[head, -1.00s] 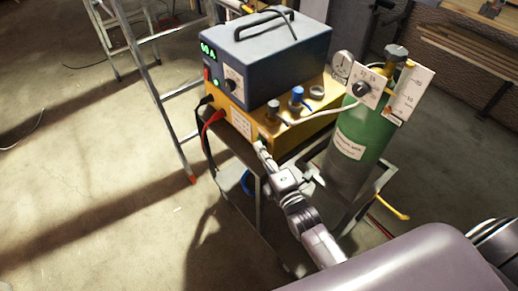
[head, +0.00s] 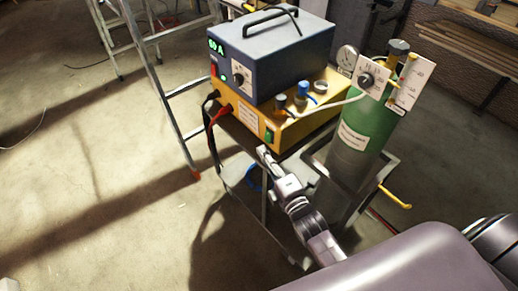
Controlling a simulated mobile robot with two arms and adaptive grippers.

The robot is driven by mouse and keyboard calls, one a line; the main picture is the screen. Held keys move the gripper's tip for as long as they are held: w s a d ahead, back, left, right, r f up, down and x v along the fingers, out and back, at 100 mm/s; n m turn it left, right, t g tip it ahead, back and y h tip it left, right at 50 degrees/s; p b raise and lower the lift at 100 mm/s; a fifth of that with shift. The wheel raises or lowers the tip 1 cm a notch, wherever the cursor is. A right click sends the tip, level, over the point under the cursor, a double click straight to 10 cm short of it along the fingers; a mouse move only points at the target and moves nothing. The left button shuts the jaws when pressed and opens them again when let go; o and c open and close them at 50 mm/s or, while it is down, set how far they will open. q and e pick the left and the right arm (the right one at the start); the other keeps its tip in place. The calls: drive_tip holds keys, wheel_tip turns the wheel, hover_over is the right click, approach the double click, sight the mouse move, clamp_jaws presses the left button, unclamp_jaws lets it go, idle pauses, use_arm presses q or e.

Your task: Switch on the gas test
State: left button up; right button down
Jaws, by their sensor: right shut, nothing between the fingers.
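A small green switch (head: 269,136) sits at the right end of the front face of the yellow unit (head: 244,114), beside a white label. Whether it is pressed in is too small to tell. My right gripper (head: 262,151) is shut and empty, just below and in front of the switch, with a small gap between fingertips and switch. The blue-grey power source (head: 277,57) stands on the yellow unit, with a lit green "60 A" display (head: 216,47), a red switch and a knob. My left gripper is not in view.
A green gas cylinder (head: 363,128) with a gauge and dial plates stands at the right on the cart, joined by a pale hose. Black and red cables hang at the left front.

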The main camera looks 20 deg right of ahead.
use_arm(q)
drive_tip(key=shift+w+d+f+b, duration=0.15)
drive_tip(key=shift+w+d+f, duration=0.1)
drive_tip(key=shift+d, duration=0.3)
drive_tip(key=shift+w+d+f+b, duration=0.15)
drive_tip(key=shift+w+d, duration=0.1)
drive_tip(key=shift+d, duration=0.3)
use_arm(e)
drive_tip(key=s, duration=0.6)
drive_tip(key=shift+s+d+r, duration=0.15)
drive_tip(key=shift+s+d, duration=0.15)
drive_tip(key=shift+s, duration=0.05)
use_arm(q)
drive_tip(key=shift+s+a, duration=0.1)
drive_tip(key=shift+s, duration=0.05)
